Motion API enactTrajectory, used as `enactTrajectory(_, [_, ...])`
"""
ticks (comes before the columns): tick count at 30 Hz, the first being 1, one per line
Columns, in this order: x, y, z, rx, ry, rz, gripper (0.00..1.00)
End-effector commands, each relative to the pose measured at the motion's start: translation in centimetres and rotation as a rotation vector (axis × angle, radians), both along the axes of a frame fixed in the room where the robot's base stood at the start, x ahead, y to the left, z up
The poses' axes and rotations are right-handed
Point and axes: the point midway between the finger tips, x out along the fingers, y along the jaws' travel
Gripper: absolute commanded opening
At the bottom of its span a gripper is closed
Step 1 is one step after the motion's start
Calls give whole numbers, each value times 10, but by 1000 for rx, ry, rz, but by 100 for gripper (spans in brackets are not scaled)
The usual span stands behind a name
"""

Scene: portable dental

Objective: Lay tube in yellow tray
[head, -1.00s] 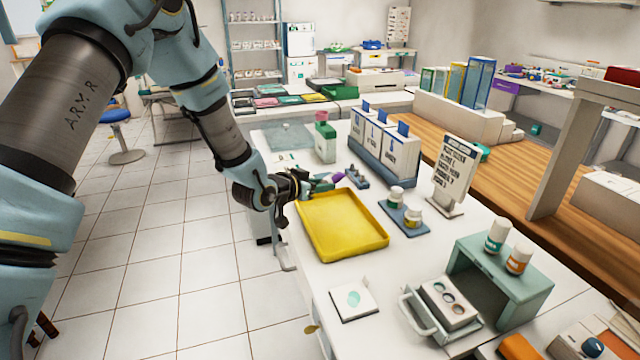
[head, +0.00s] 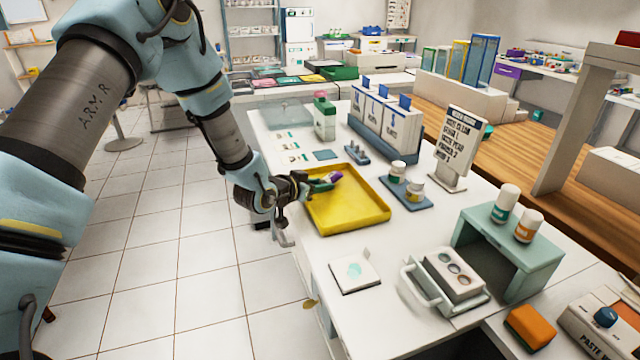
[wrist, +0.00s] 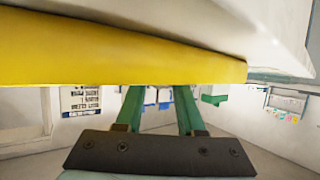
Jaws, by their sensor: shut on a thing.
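The yellow tray (head: 352,222) lies on the white counter, in the middle of the head view. My gripper (head: 324,182) is over the tray's back left part, with its green fingers pointing right. It is shut on a tube (head: 335,176), of which a purple end shows beyond the fingers. The fingers hide most of the tube, and I cannot tell whether it touches the tray. In the wrist view, the tray's yellow side (wrist: 120,50) spans the top, past the green fingers (wrist: 158,105). The tube is not distinguishable there.
A white pad (head: 355,271) lies in front. A sign (head: 456,150) stands farther right.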

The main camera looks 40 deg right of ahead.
Motion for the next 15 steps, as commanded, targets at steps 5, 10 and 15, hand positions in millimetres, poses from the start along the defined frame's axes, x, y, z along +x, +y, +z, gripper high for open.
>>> enactTrajectory(5, [0,0,1,-1,0,0,0])
enactTrajectory(10, [0,0,1,-1,0,0,51])
enactTrajectory(15, [0,0,0,0,0,0,70])
